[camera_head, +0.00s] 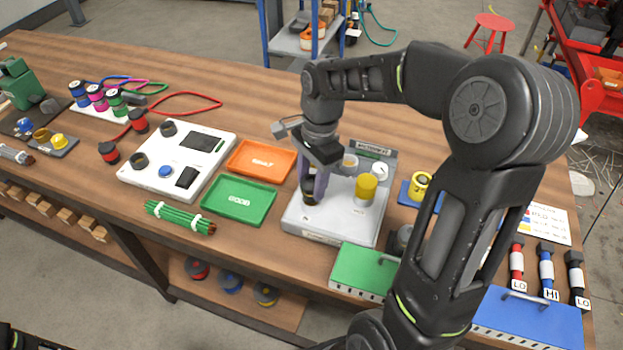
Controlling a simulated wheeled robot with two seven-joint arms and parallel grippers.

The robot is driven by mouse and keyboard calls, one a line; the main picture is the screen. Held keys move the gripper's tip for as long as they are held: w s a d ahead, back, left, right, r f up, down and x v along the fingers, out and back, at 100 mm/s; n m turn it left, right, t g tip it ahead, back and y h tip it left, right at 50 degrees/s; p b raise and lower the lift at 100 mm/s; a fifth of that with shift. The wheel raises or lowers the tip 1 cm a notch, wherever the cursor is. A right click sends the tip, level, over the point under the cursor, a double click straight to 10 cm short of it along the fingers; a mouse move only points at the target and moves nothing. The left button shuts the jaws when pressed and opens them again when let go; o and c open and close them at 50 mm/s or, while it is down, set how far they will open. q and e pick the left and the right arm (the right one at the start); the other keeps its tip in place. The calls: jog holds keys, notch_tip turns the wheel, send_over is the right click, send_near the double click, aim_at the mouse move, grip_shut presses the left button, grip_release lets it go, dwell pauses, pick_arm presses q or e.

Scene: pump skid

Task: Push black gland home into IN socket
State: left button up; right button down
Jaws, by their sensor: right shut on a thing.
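My right gripper (313,186) points down over the left part of the light grey pump skid (337,230). It is shut on the black gland (310,198), which stands upright between the fingers. The gland's lower end is at the skid's top, where a socket is hidden behind it and the fingers. I cannot tell how deep it sits. A small mark shows on the plate just in front of it, too small to read surely. A yellow cylinder (366,189) stands on the skid to the right. My left gripper does not show.
A green tray (239,219) and an orange tray (282,166) lie left of the skid. A white panel (147,181) stands farther left. A green box (358,267) and a blue box (545,322) are at the front right. A round gauge (379,172) stands at the skid's back.

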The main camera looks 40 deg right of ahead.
jog(key=shift+f+b, duration=0.75)
jog(key=shift+f, duration=0.45)
jog(key=c, duration=0.7)
grip_release()
jog(key=shift+r, duration=0.2)
jog(key=r, duration=0.5)
jog(key=d+r, duration=0.1)
jog(key=r, duration=0.1)
jog(key=shift+r, duration=0.2)
jog(key=shift+a, duration=0.1)
